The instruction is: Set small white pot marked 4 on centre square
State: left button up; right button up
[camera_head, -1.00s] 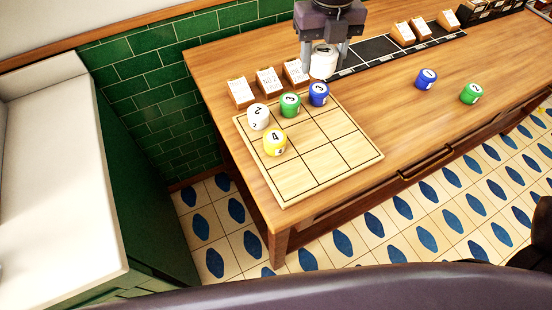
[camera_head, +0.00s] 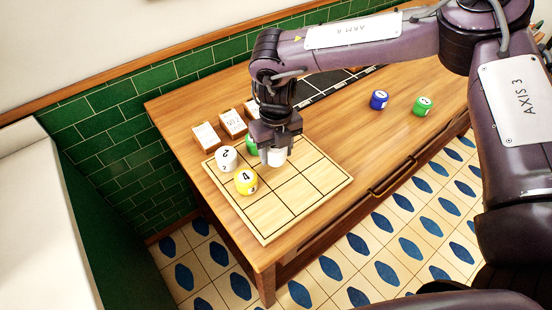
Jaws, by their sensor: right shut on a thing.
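My right gripper (camera_head: 273,146) is shut on a small white pot (camera_head: 277,158), with the pot below the jaws. No number can be read on it. It shows in front of the middle of the wooden grid board (camera_head: 263,215), near the centre square; I cannot tell whether it touches the board. A white pot marked 2 (camera_head: 226,158) stands in the left corner square. A yellow pot marked 4 (camera_head: 245,182) stands in the square beside the centre. A green pot (camera_head: 252,147) is partly hidden by the gripper. My left gripper is out of view.
Small card holders (camera_head: 206,137) stand behind the board. A blue pot (camera_head: 379,99) and another green pot (camera_head: 422,106) stand on the counter (camera_head: 350,130) to the right. The board's front and right squares are bare. My right arm hides the back counter.

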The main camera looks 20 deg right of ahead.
aim_at(276, 163)
notch_tip(276, 163, down, 4)
jog(key=shift+r+p, duration=0.2)
jog(key=shift+p, duration=0.15)
jog(key=shift+f, duration=0.2)
jog(key=shift+f, duration=0.2)
jog(key=o, duration=1.1)
jog(key=shift+c, duration=0.2)
